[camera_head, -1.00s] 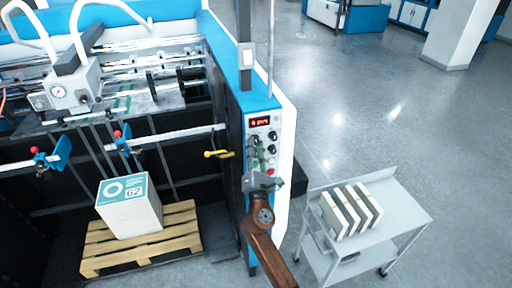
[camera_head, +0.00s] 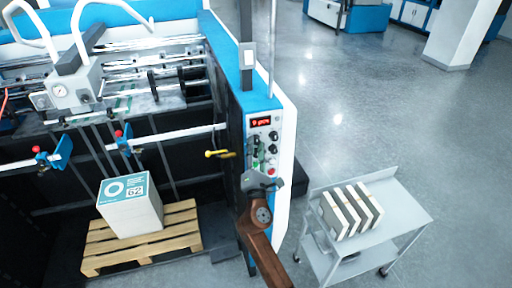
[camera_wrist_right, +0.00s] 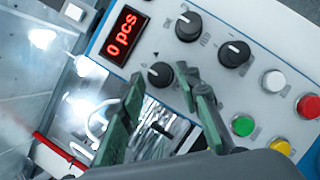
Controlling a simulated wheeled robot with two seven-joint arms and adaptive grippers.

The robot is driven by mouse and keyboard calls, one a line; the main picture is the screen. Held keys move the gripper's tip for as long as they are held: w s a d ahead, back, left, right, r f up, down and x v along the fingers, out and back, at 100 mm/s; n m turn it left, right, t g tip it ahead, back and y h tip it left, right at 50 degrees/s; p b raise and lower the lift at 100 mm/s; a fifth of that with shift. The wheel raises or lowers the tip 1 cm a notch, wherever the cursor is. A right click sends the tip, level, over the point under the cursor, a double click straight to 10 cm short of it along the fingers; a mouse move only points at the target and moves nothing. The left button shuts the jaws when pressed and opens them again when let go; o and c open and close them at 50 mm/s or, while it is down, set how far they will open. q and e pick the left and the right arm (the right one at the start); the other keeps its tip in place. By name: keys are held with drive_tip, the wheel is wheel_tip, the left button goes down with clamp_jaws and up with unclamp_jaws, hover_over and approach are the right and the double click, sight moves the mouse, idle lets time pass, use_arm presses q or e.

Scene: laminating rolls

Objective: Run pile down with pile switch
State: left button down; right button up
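The pile (camera_head: 130,213) is a tall white block with a teal-and-white top label. It sits on a wooden pallet (camera_head: 150,246) inside the machine. The control panel (camera_head: 264,145) on the machine's blue and white side has a red display, black knobs and coloured buttons. The right wrist view shows several black knobs; which one is the pile switch I cannot tell. My right gripper (camera_head: 262,182) is at the panel's lower part. In the wrist view its green fingers (camera_wrist_right: 163,85) are apart, on either side of the lower-left knob (camera_wrist_right: 160,74). Contact is unclear. My left gripper is out of view.
White, green, yellow and red buttons lie right of the fingers, the green one (camera_wrist_right: 243,125) closest. A yellow handle (camera_head: 218,154) sticks out left of the panel. A grey cart (camera_head: 402,217) with several upright blocks stands at the right. The floor behind it is clear.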

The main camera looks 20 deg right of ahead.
drive_tip(key=shift+o, duration=0.5)
drive_tip(key=shift+s+f, duration=0.1)
drive_tip(key=shift+s, duration=0.05)
drive_tip(key=v, duration=1.1)
drive_tip(key=shift+s+a, duration=0.15)
drive_tip(key=shift+s, duration=0.25)
